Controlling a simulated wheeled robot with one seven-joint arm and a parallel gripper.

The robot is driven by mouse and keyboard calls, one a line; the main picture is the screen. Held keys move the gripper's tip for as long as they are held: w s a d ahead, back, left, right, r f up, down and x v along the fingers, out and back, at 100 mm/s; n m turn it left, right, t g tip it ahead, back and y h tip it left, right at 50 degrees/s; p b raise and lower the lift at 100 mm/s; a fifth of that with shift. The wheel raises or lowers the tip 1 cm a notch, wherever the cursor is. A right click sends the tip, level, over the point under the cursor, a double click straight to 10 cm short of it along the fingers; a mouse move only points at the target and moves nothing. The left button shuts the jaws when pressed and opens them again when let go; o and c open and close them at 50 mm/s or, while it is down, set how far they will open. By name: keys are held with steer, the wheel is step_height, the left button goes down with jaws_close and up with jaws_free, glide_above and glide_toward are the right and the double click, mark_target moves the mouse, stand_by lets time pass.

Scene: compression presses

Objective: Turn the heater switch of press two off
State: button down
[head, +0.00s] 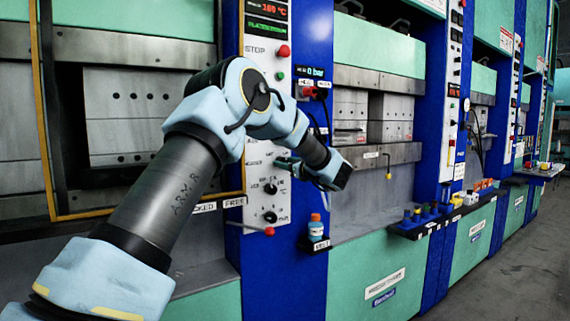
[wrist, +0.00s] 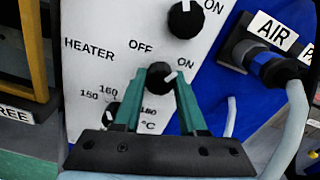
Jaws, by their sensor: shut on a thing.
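The heater switch (wrist: 160,88) is a black round knob with a white mark on a white panel (wrist: 95,75), beside the printed word HEATER. Its mark points up and right, toward ON rather than OFF. My gripper (wrist: 161,84) has its two green fingers shut on this knob, one on each side. In the head view my gripper (head: 284,163) is at the white control panel (head: 256,200) right of the nearest press, and my arm hides part of that panel. I cannot read a press number.
Another black knob (wrist: 186,19) sits above the switch, and a temperature dial (wrist: 112,115) is below left, partly behind a finger. An AIR connector (wrist: 275,66) with a pale hose is close on the right. A small bottle (head: 316,228) stands on a shelf below my gripper.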

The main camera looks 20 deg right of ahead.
steer(key=shift+f+n+b, duration=0.2)
steer(key=shift+n+b, duration=0.1)
steer(key=shift+b, duration=0.55)
steer(key=n+b, duration=1.1)
steer(key=b, duration=0.8)
steer(key=shift+r+n+b, duration=0.1)
steer(key=shift+n+b, duration=0.2)
steer(key=shift+c, duration=2.3)
jaws_free()
steer(key=shift+s, duration=0.1)
steer(key=s+d+b, duration=0.1)
steer(key=s+d, duration=0.1)
steer(key=s, duration=0.8)
steer(key=shift+s, duration=0.25)
